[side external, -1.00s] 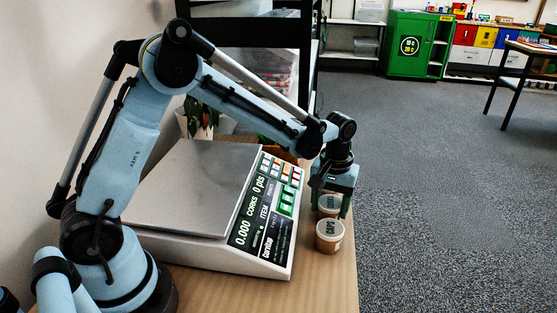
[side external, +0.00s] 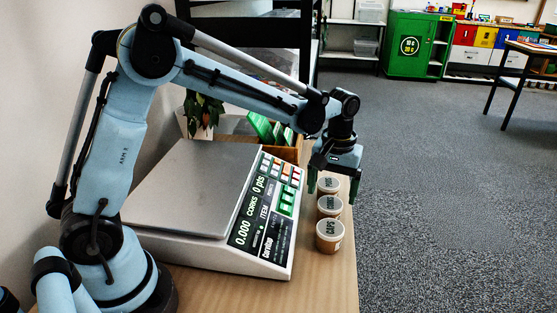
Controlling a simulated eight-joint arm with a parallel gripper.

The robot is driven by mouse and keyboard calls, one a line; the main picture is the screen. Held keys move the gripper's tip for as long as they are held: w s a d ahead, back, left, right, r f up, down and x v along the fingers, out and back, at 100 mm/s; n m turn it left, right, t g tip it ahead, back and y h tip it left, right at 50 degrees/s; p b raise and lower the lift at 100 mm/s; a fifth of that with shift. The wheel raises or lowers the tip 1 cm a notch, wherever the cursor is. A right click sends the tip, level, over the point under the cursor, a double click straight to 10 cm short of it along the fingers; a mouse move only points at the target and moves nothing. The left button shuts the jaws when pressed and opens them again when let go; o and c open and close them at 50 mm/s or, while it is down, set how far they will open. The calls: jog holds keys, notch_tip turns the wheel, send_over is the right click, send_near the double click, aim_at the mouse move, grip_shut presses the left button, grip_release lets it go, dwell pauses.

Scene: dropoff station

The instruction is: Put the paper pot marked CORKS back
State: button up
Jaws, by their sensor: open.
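Three small brown paper pots with pale lids stand in a row along the table's right edge: a front pot (side external: 329,238), a middle pot (side external: 330,207) and a far pot (side external: 328,186). The front lid seems to read CAPS; the other two lids are too small to read surely, so I cannot tell which is marked CORKS. My gripper (side external: 334,190) is open, pointing down, with its green fingers on either side of the far pot in the picture. I cannot tell whether it is around that pot or above it. Nothing is visibly held.
A counter scale (side external: 190,190) fills the table left of the pots; its plate is empty and its display reads 0.000, CORKS, 0 pts. Behind it are a potted plant (side external: 203,112) and a wooden box (side external: 290,152) with green cards. Beyond the table's right edge is open carpet.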

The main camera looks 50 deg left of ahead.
aim_at(330, 203)
notch_tip(330, 203, up, 6)
jog(key=r, duration=0.1)
jog(key=s+a+m+t, duration=0.3)
jog(key=s+m+t, duration=0.3)
jog(key=s, duration=0.9)
jog(key=shift+s+a+t, duration=0.15)
jog(key=shift+a+t, duration=0.25)
jog(key=shift+t, duration=0.2)
